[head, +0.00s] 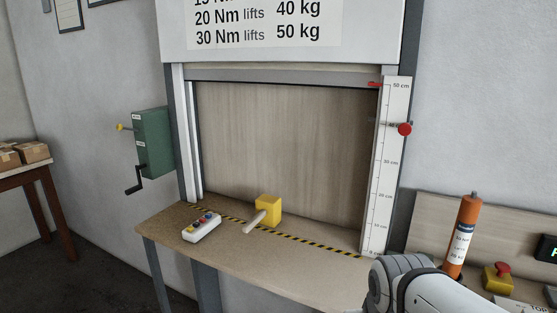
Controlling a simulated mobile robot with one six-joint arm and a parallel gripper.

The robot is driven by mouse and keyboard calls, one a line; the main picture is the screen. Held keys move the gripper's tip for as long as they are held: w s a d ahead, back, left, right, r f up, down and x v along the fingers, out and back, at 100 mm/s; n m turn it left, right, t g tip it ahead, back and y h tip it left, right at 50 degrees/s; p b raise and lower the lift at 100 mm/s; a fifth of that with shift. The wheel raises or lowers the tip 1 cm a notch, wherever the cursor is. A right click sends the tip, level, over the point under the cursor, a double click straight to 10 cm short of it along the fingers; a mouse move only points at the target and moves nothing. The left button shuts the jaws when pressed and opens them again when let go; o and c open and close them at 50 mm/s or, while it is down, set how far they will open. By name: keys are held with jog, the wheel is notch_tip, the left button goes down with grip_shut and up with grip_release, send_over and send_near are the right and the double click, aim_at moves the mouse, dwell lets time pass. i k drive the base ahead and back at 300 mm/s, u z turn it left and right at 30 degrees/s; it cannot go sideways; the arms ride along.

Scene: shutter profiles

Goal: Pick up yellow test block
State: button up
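The yellow test block (269,209) stands on the wooden bench (290,267) under the raised shutter, close to the black-and-yellow striped line. A pale rod-like handle (254,222) sticks out from its front towards the lower left. Nothing visible touches the block. My arm shows at the bottom right, in front of the bench's right end. My gripper is not in view.
A white control box (202,228) with coloured buttons lies left of the block. The shutter's bottom edge (280,78) is high above. A scale (388,170) stands at the right post. An orange cylinder (464,235) and a red-topped button box (498,278) are further right.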

aim_at(268, 208)
jog(key=z, duration=0.05)
jog(key=k, duration=1.05)
jog(key=u, duration=0.8)
jog(key=i, duration=2.5)
jog(key=z, duration=0.4)
jog(key=k, duration=0.75)
jog(key=z, duration=0.2)
jog(key=i, duration=0.7)
